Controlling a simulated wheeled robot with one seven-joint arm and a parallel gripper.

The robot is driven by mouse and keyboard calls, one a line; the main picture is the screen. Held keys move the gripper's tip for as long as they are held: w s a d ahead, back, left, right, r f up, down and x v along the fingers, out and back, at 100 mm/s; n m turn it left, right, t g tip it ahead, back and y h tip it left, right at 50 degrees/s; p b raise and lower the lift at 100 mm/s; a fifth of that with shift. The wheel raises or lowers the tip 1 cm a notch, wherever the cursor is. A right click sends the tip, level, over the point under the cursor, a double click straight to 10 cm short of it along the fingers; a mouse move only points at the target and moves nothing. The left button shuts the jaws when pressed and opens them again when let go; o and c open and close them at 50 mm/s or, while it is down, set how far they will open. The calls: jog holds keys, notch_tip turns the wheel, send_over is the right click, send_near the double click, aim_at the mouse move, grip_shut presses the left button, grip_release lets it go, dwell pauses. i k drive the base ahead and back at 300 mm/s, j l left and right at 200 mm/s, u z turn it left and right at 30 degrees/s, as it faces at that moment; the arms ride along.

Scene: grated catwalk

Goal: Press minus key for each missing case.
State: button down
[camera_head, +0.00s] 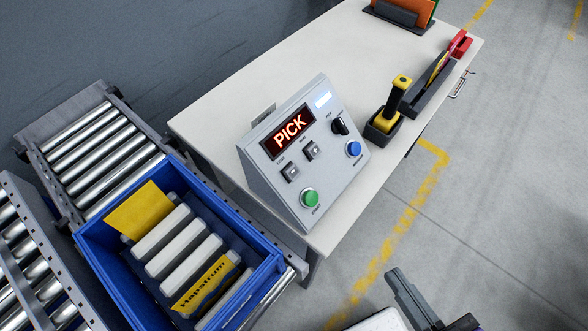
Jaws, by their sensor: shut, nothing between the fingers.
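A grey sloped control box (268,190) stands on the white table, its red-lit display (288,132) reading "PICK". Two small square keys sit below the display, a left key (290,172) and a right key (311,150); their markings are too small to read surely. A green button (309,197), a blue button (353,148) and a black knob (340,126) are on the same face. A blue tote (104,272) holds several pale upright cases (178,247); one bears a yellow label reading "Hapstrum". My gripper (393,276) is at the lower right, shut and empty, well apart from the box.
A yellow and black handheld device (393,105) stands in a dark holder on the table (235,85). A dark tray with a red-handled tool (452,52) lies behind it. Roller conveyors (92,150) run at left. Yellow-marked floor (490,190) is open at right.

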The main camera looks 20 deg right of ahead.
aim_at(292, 172)
jog(key=k+j+z, duration=0.85)
jog(key=i+l, duration=0.1)
